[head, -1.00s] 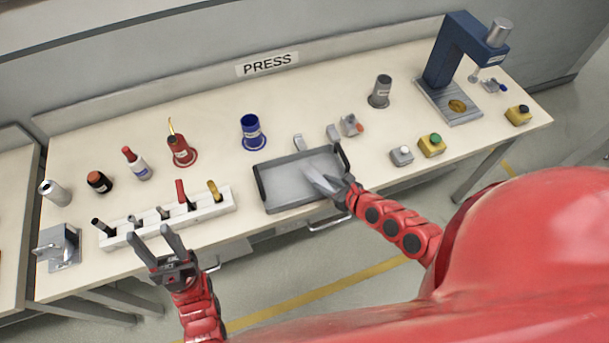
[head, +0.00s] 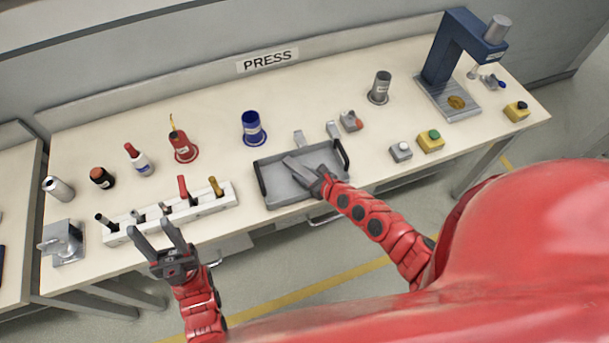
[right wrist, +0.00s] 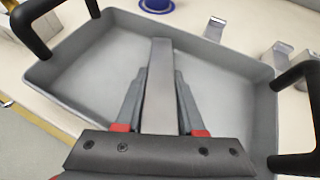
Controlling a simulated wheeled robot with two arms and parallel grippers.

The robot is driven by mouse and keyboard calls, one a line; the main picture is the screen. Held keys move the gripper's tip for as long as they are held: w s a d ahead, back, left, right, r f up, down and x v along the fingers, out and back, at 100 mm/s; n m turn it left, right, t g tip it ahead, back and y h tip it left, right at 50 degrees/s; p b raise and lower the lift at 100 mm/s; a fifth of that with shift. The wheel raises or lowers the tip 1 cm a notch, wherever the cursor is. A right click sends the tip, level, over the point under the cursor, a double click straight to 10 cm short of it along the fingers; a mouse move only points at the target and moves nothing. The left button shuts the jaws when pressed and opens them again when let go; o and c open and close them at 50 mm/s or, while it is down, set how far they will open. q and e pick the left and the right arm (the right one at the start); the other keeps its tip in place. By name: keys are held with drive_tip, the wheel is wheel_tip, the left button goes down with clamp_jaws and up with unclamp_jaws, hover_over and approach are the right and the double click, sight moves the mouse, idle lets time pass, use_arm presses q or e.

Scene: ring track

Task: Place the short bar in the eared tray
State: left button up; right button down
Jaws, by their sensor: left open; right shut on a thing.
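The eared tray (head: 274,183) is a shallow grey tray with black handles at its two ends, near the front middle of the bench. It also fills much of the right wrist view (right wrist: 225,105). My right gripper (head: 303,174) is shut on a plain grey bar (right wrist: 159,85), which sticks out past the fingertips over the tray's floor. I cannot tell whether the bar touches the floor. My left gripper (head: 154,231) is open and empty, in front of the white rack at the left.
The white rack (head: 228,200) holds several tools. Grey clips (head: 299,137) stand behind the tray. A blue cup (head: 254,130), a red holder (head: 184,147) and bottles stand further back. A blue press (head: 447,60) and button boxes (head: 431,141) are at the right.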

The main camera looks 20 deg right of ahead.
drive_tip(key=c, duration=0.9)
unclamp_jaws()
drive_tip(key=shift+s+d+f, duration=0.1)
drive_tip(key=shift+s+f, duration=0.05)
drive_tip(key=shift+f, duration=0.15)
drive_tip(key=o, duration=0.4)
drive_tip(key=shift+r, duration=0.15)
